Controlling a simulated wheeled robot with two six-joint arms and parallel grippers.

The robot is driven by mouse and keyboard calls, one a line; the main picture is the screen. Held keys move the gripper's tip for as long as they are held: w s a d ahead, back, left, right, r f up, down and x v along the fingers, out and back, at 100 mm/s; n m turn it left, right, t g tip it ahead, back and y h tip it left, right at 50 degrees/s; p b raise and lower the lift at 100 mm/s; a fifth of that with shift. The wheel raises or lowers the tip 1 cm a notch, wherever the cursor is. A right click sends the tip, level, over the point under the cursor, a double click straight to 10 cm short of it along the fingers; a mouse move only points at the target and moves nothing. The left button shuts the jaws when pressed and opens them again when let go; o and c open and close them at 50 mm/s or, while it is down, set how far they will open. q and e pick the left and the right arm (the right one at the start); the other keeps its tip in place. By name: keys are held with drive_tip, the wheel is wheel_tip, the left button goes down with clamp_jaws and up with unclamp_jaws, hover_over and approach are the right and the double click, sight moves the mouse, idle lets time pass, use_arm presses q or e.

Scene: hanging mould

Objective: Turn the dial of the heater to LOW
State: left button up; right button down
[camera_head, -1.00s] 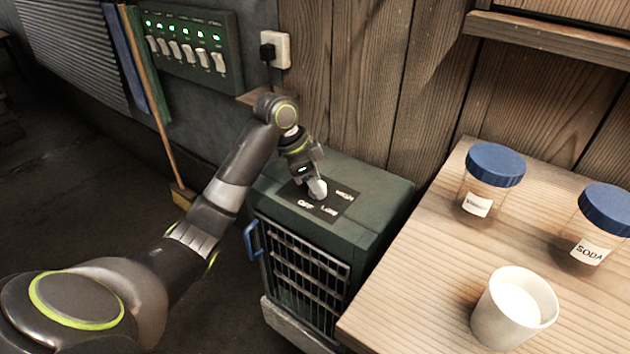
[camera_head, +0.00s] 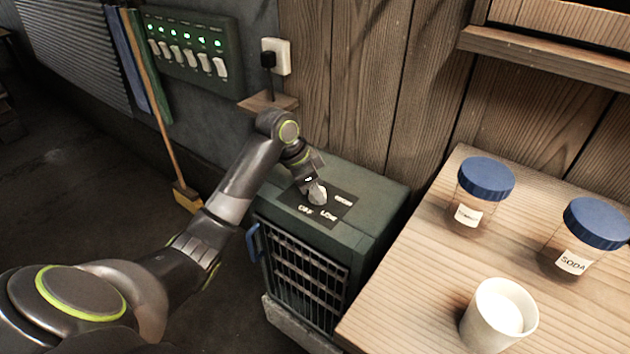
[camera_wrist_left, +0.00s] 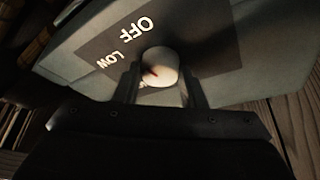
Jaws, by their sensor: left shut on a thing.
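The heater (camera_head: 375,196) is a dark green box with a barred front, standing left of the wooden table. On its top is a dark plate with the words OFF, LOW and a third word, hard to read. The pale round dial (camera_head: 319,194) sits on that plate. My left gripper (camera_head: 313,188) is down at the dial from above. In the left wrist view the dial (camera_wrist_left: 160,66) is between its two fingers, with a red mark on its lower left, roughly on the LOW side. The third word is mostly hidden there. My right gripper is not in view.
The wooden table (camera_head: 400,310) holds a white cup (camera_head: 497,318) and two blue-lidded jars, one labelled SODA (camera_head: 580,245). A switch panel (camera_head: 190,50) and a plug socket (camera_head: 277,57) are on the wall behind. A broom (camera_head: 160,120) leans at the left.

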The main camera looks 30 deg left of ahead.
use_arm(q)
drive_tip(key=shift+s+d+r+n+y+p, duration=0.1)
drive_tip(key=shift+r+n+y+p, duration=0.2)
drive_tip(key=shift+n+p, duration=1)
drive_tip(key=p, duration=0.2)
drive_tip(key=n+p, duration=0.1)
drive_tip(key=p, duration=0.2)
drive_tip(key=shift+r+t+y, duration=0.2)
drive_tip(key=shift+t+y, duration=0.1)
drive_tip(key=n+p, duration=0.1)
drive_tip(key=p, duration=0.2)
drive_tip(key=n+y+p, duration=0.1)
drive_tip(key=n+p, duration=0.1)
drive_tip(key=p, duration=0.1)
drive_tip(key=n+y+p, duration=0.1)
drive_tip(key=n+p, duration=0.1)
drive_tip(key=p, duration=0.1)
drive_tip(key=shift+d+f, duration=0.15)
drive_tip(key=shift+f, duration=0.1)
drive_tip(key=shift+f+n+y+p, duration=0.2)
drive_tip(key=shift+n+y+p, duration=0.1)
drive_tip(key=shift+n+p, duration=0.6)
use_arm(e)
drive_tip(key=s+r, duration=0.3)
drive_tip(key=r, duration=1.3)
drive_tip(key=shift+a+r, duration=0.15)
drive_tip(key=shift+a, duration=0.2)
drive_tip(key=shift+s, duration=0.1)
use_arm(q)
drive_tip(key=shift+t, duration=0.3)
